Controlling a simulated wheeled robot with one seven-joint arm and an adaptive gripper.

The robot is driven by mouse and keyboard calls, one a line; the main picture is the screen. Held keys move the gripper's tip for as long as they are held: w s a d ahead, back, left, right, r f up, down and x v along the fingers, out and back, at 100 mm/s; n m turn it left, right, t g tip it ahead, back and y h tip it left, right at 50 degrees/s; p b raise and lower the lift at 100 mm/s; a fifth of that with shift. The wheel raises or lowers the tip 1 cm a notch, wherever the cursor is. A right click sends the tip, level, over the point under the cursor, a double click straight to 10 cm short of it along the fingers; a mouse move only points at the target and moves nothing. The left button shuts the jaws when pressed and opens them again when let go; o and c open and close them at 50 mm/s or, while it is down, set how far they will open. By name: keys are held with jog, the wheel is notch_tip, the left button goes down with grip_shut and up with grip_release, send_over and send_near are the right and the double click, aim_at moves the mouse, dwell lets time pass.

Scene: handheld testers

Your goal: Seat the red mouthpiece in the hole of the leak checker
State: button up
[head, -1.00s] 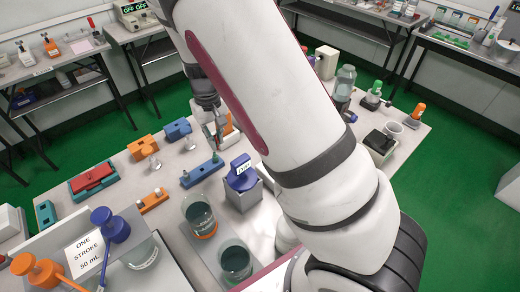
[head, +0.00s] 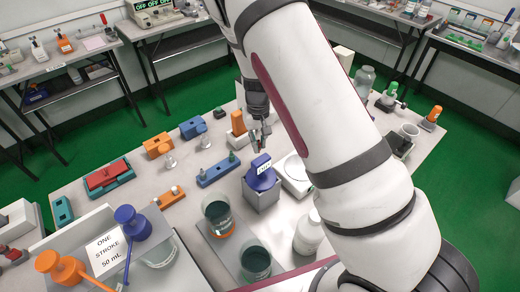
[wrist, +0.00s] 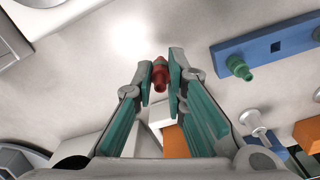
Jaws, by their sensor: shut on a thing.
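The red mouthpiece (wrist: 159,75) is held between the fingertips of my gripper (wrist: 160,82) in the wrist view, above the pale bench top. In the head view my gripper (head: 262,138) hangs just behind a labelled blue device (head: 262,180) on a grey block; the mouthpiece is too small to make out there. A blue bar (head: 214,174) lies left of my gripper. In the wrist view the bar (wrist: 262,45) shows a dark square hole and a green mouthpiece (wrist: 240,68). I cannot tell for certain which thing is the leak checker.
A white round-topped device (head: 298,168) is right of the grey block. An orange block (head: 238,123) stands close behind my gripper. Two beakers of dark liquid (head: 218,215) and a white bottle (head: 308,232) are in front. Bare bench lies around the blue bar.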

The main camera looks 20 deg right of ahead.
jog(key=shift+f, duration=1.7)
jog(key=shift+f, duration=0.1)
jog(key=o, duration=0.7)
